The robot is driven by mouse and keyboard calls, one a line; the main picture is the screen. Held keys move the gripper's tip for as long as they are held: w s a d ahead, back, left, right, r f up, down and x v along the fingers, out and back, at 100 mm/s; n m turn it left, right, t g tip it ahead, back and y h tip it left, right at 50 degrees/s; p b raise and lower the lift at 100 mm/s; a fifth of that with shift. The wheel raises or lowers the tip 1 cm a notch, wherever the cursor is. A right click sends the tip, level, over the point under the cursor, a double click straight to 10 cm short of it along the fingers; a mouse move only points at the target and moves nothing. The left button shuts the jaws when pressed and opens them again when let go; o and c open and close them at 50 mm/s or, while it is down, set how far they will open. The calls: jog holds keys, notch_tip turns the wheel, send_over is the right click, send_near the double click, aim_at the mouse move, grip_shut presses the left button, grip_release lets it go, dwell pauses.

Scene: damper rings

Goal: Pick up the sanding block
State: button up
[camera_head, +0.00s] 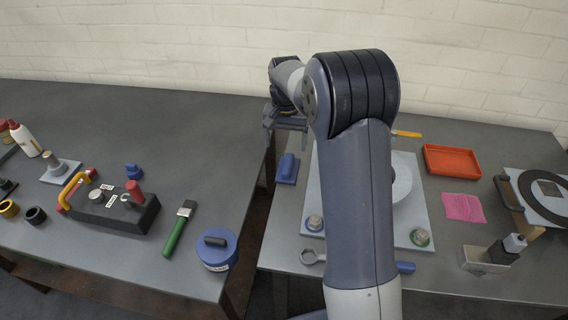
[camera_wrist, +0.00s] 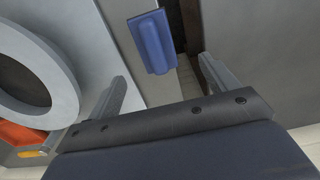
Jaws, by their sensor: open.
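The sanding block (camera_head: 288,168) appears to be the blue block with a raised grip on its top. It lies near the left edge of the right-hand table, and also shows in the wrist view (camera_wrist: 152,42) at the top middle. My gripper (camera_head: 286,138) is open and empty, above and behind the block in the head view. In the wrist view my gripper (camera_wrist: 163,73) has its two fingers spread apart, with the block beyond the fingertips. The block is not touched by the fingers as far as I can see.
A light plate (camera_head: 417,190) with a white ring lies right of the block, partly behind my arm. An orange tray (camera_head: 451,160) and pink cloth (camera_head: 463,207) lie further right. A gap separates this table from the left table (camera_head: 200,120), which holds a green-handled brush (camera_head: 178,230).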

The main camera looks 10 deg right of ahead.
aim_at(288, 163)
notch_tip(288, 163, down, 4)
jog(key=shift+s+r, duration=0.1)
jog(key=shift+r, duration=0.1)
jog(key=shift+s+d+f+p, duration=0.2)
jog(key=shift+f+p, duration=0.1)
jog(key=shift+f, duration=1.1)
jog(key=shift+s+d+f+p, duration=0.15)
jog(key=shift+f+p, duration=0.15)
jog(key=shift+f, duration=1.05)
jog(key=shift+a, duration=0.1)
jog(key=shift+c, duration=0.2)
jog(key=c, duration=1.2)
jog(key=shift+o, duration=0.2)
notch_tip(288, 163, up, 10)
jog(key=shift+r+b, duration=0.1)
jog(key=shift+b, duration=0.35)
